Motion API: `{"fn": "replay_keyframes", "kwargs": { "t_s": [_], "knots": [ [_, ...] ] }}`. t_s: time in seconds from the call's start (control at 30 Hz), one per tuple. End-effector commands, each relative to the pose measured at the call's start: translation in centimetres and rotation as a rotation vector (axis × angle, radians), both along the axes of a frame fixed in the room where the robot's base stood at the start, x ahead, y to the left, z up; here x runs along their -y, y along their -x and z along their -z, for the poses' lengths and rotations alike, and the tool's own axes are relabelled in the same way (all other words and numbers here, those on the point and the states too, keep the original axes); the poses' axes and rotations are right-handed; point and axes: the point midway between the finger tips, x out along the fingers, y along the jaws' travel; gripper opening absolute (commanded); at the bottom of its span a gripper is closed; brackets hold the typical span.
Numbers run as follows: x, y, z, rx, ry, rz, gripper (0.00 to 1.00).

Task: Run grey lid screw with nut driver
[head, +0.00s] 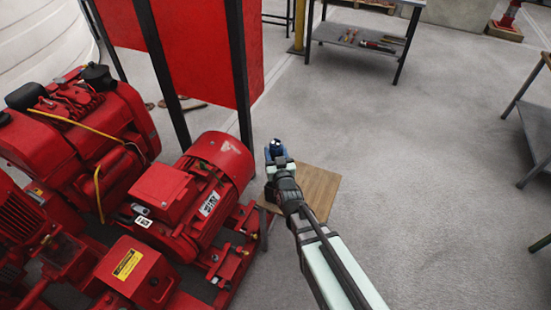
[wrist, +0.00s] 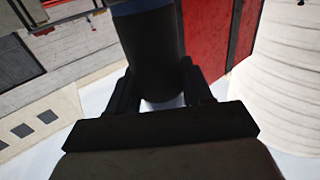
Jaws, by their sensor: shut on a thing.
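My gripper (head: 279,166) is beside the red motor (head: 222,165), to its right, and above a wooden board. It is shut on a dark cylindrical tool with a blue part, which I take to be the nut driver (head: 274,149). In the wrist view the nut driver (wrist: 152,50) is a thick black cylinder between the two dark fingers, with blue at the top edge. Its working tip cannot be made out. I cannot make out a grey lid or its screw in either view.
The red pumpset with its engine (head: 75,115) fills the left. A red panel (head: 205,50) on dark posts stands behind the motor. The wooden board (head: 318,188) lies under my arm. A table (head: 362,40) with tools on its shelf stands at the back.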

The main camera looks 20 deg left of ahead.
Motion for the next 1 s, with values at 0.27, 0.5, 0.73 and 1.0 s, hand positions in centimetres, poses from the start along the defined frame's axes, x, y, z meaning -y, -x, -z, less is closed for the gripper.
{"fn": "replay_keyframes", "kwargs": {
  "t_s": [0.27, 0.5, 0.73, 1.0],
  "knots": [
    [-1.7, 0.1, -2.1, 0.002, -0.004, -0.010, 0.08],
    [-7.1, 3.1, -4.2, 0.003, -0.005, -0.074, 0.08],
    [-13.2, 7.5, -6.7, 0.002, -0.004, -0.158, 0.08],
    [-20.1, 14.0, -10.0, 0.002, -0.003, -0.274, 0.08]
  ]
}}
